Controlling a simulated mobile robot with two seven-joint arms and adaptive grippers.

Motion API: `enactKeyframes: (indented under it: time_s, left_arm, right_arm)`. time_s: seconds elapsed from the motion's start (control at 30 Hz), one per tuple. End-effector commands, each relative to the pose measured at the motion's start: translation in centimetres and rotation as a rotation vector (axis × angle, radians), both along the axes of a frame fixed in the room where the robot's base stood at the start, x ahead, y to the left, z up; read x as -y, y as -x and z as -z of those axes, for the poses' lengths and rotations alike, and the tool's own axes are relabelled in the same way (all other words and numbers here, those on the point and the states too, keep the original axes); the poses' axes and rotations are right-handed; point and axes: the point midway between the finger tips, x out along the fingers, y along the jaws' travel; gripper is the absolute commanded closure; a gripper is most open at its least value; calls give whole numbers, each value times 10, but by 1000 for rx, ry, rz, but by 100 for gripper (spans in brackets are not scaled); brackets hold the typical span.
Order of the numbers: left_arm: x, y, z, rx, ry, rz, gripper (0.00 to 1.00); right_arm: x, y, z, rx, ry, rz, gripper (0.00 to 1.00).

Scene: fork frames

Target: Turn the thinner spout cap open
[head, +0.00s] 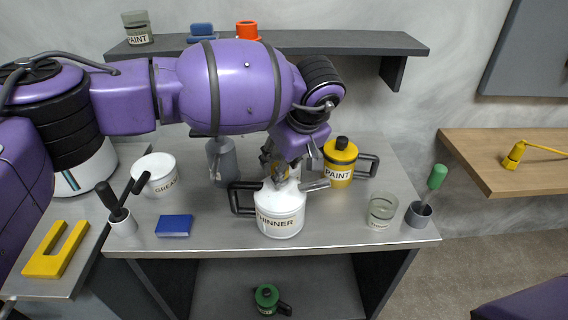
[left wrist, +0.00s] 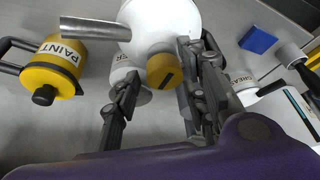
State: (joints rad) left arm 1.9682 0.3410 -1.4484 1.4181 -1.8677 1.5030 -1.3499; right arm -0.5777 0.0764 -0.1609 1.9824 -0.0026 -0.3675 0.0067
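The white thinner can (head: 281,222) stands upright on the grey worktop, with its black handle at left and a grey spout (head: 313,185) pointing right. The spout also shows in the left wrist view (left wrist: 95,28). A yellow cap with a dark slot (left wrist: 164,71) sits on the can. My left gripper (head: 278,172) points down over the can's top. In the left wrist view its fingers (left wrist: 158,80) stand apart on either side of the cap. The right finger looks close to it, and a gap shows at the left finger; contact cannot be told. My right gripper is not in view.
A yellow paint can (head: 339,165) stands just behind the thinner at right. A grey bottle (head: 221,160), white grease tub (head: 156,174) and blue block (head: 174,226) are at left. A glass jar (head: 382,211) and a brush cup (head: 418,214) are at right. A shelf (head: 350,42) hangs behind.

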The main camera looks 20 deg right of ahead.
Motion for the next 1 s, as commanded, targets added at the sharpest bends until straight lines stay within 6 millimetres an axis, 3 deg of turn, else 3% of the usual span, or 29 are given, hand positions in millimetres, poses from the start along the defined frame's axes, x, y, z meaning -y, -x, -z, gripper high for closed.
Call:
enactKeyframes:
  time_s: [0.23,0.57,1.0]
  left_arm:
    - [0,0,1,0,0,0,60]
    - [0,0,1,0,1,0,99]
    - [1,-2,1,2,-1,-113,100]
  right_arm:
    - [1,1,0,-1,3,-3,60]
    - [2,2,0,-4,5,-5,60]
    - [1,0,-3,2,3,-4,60]
